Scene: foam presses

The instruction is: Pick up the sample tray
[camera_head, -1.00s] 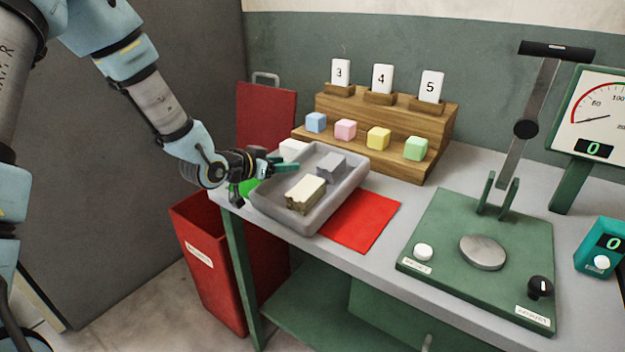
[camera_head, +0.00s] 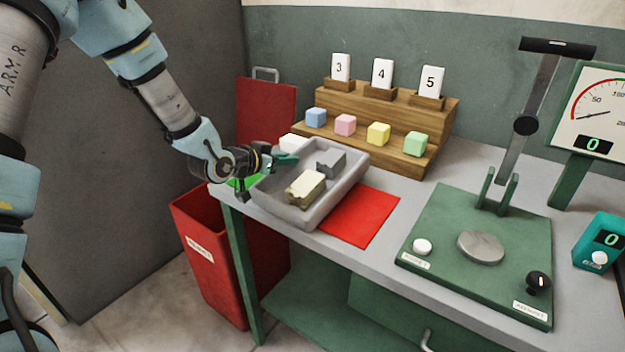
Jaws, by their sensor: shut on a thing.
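The sample tray (camera_head: 327,211) is a shallow grey open tray near the left end of the bench. A cream block (camera_head: 305,188) and a grey block (camera_head: 331,163) lie inside it. My gripper (camera_head: 284,162) is at the tray's back left rim and is shut on it. The wrist comes in from the left, and the exact contact of the fingers is partly hidden. I cannot tell whether the tray's underside is clear of the bench.
A red mat (camera_head: 362,216) lies right of the tray. Behind stands a wooden stepped rack (camera_head: 440,108) with coloured cubes and number cards. A green press (camera_head: 440,225) stands at the right. A red bin (camera_head: 208,255) stands on the floor below the bench's left end.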

